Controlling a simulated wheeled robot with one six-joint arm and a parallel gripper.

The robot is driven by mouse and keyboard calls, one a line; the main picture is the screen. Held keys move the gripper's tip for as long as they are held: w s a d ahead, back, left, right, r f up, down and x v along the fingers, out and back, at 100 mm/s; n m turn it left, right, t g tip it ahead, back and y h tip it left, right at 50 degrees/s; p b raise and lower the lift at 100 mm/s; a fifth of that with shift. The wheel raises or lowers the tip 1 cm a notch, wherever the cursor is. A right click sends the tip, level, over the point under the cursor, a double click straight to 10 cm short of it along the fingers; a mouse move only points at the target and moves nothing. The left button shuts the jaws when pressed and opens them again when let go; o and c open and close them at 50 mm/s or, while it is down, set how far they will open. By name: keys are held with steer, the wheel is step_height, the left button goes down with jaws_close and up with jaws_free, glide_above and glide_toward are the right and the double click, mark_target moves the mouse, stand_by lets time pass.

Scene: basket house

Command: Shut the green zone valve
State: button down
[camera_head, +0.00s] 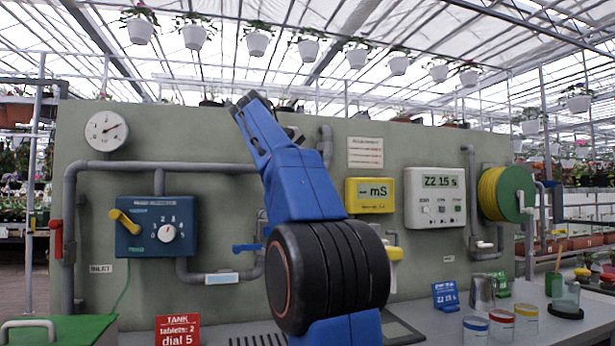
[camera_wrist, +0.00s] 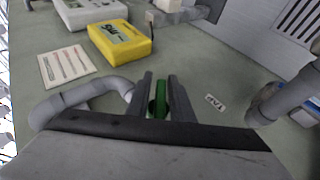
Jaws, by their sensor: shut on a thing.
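In the wrist view, my gripper (camera_wrist: 160,92) has its two dark fingers on either side of a green valve handle (camera_wrist: 160,104). The fingers are shut on it. The handle appears as a narrow upright strip between them, and its lower part is hidden by the gripper body. How far the valve is turned cannot be told. In the head view, the green valve and my gripper are hidden behind my blue arm.
A grey pipe elbow (camera_wrist: 85,100) is close left of my fingers; a TAP label (camera_wrist: 215,103) is right. On the panel are a yellow meter (camera_head: 369,195), white controller (camera_head: 435,197), blue lever (camera_head: 248,247), red lever (camera_head: 56,240) and green hose reel (camera_head: 514,193). Cups (camera_head: 501,325) stand right.

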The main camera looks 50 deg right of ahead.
steer(key=shift+w+a+f+m+t+y, duration=0.3)
steer(key=shift+t+y, duration=0.4)
steer(key=shift+y, duration=0.65)
steer(key=shift+w+a+f+m+t+y, duration=0.15)
steer(key=shift+a+m+t+y, duration=0.4)
steer(key=shift+y, duration=0.75)
steer(key=shift+w+a+f+m+t+y, duration=0.15)
steer(key=shift+w+a+f+t+y, duration=0.1)
steer(key=shift+t+y, duration=0.85)
steer(key=shift+g+y, duration=0.25)
steer(key=c, duration=1.8)
jaws_free()
steer(key=shift+c, duration=0.2)
steer(key=shift+r, duration=0.1)
steer(key=shift+r, duration=0.15)
